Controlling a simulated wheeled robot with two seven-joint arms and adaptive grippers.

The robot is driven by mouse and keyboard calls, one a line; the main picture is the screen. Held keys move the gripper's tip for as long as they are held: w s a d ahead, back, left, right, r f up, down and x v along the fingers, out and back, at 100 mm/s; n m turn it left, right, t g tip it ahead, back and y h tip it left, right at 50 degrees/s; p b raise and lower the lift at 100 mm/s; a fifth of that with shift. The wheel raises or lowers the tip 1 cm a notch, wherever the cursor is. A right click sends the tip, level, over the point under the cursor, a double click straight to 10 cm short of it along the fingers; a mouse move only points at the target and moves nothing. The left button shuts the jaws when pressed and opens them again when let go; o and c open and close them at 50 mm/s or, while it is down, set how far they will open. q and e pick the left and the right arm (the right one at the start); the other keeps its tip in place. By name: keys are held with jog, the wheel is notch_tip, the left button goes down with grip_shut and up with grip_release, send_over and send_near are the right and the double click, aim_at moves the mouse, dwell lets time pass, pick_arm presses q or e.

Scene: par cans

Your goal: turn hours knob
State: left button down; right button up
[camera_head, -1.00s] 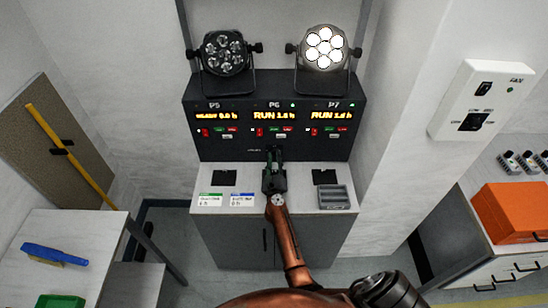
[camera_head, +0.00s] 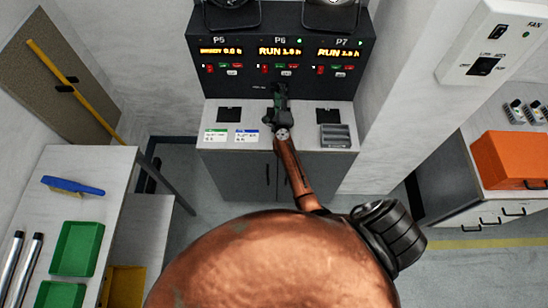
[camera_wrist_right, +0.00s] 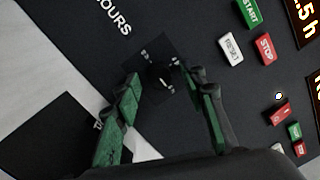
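The hours knob (camera_wrist_right: 160,76) is a small dark knob on the black control panel (camera_head: 225,82), below the HOURS lettering (camera_wrist_right: 110,15) in the right wrist view's tilted picture. My right gripper (camera_wrist_right: 157,74) has its two green fingers on either side of the knob, with a gap showing between them, so it looks open; contact cannot be told. In the head view my right gripper (camera_head: 279,90) is at the panel's lower middle, under the P6 display, and hides the knob. My left gripper is not in view.
Orange displays show P5 READY (camera_head: 220,50), P6 RUN (camera_head: 280,51) and P7 RUN (camera_head: 338,52), with small red, green and white buttons below. A grey tray (camera_head: 335,136) and cards (camera_head: 246,136) lie on the white counter. A side table (camera_head: 110,165) stands left, an orange case (camera_head: 512,160) right.

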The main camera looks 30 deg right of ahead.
jog(key=n+y+p, duration=0.1)
jog(key=n+p, duration=0.1)
jog(key=n, duration=0.4)
jog(key=shift+r, duration=0.2)
jog(key=n+p, duration=0.2)
jog(key=n, duration=0.3)
jog(key=shift+r+g, duration=0.1)
jog(key=shift+g, duration=0.2)
jog(key=p+v, duration=0.1)
jog(key=v, duration=0.7)
jog(key=shift+s+p, duration=0.1)
jog(key=shift+p, duration=0.3)
jog(key=s+a+r+n+t+y, duration=0.1)
jog(key=s+a+r+n+y, duration=0.1)
jog(key=a+n+y, duration=0.35)
jog(key=s+a+r+n+y, duration=0.2)
jog(key=s+a+n+y, duration=0.1)
jog(key=a+n+y, duration=0.25)
jog(key=s+a+f+n+g, duration=0.2)
jog(key=s+f+n+g, duration=0.1)
jog(key=s, duration=0.4)
jog(key=s+a+f+n+g+y, duration=0.1)
jog(key=s+a+f+n+g, duration=0.1)
jog(key=s, duration=0.5)
jog(key=shift+s+f+n+g+y, duration=0.25)
jog(key=shift+f+n+g, duration=0.35)
jog(key=shift+n+g, duration=0.4)
jog(key=shift+w, duration=0.1)
